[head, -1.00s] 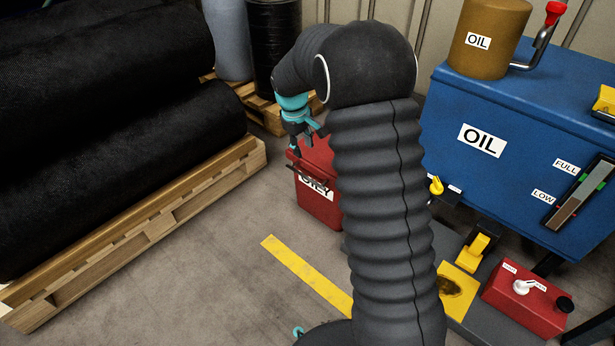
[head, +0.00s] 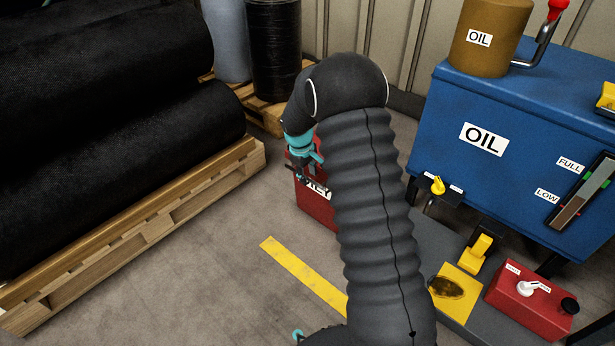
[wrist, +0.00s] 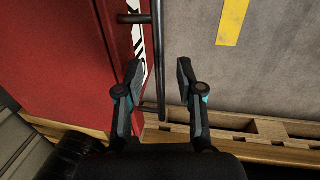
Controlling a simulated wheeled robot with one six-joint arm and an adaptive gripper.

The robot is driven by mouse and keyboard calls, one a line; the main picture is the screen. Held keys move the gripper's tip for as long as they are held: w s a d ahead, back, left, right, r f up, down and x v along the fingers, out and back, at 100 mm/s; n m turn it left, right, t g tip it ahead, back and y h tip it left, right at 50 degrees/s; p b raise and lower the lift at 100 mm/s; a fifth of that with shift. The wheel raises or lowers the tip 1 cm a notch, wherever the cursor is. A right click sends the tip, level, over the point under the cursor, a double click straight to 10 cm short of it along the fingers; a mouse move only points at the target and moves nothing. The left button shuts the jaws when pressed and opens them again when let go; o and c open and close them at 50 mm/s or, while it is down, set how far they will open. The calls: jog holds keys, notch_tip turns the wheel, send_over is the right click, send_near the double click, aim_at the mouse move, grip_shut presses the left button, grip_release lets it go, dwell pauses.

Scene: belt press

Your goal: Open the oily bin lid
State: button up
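The red oily bin (head: 316,207) stands on the floor behind my arm in the head view, its white label partly covered. In the wrist view the bin (wrist: 60,60) fills the left side, with a strip of its label showing. A dark bar handle (wrist: 157,40) sticks out in front of the bin's face. My gripper (wrist: 158,66) is open, with one finger on each side of the bar and a visible gap to the right finger. In the head view my gripper (head: 313,182) is at the bin's front, small and partly hidden. Most of the lid is hidden by my arm.
A wooden pallet (head: 130,232) with large black rolls stands to the left. A blue oil tank (head: 520,150) stands to the right, with a red switch box (head: 530,300) below it. A yellow floor line (head: 303,276) crosses bare floor in front.

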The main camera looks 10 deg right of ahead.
jog(key=shift+f, duration=0.35)
jog(key=shift+c, duration=0.2)
grip_shut()
jog(key=shift+r, duration=0.15)
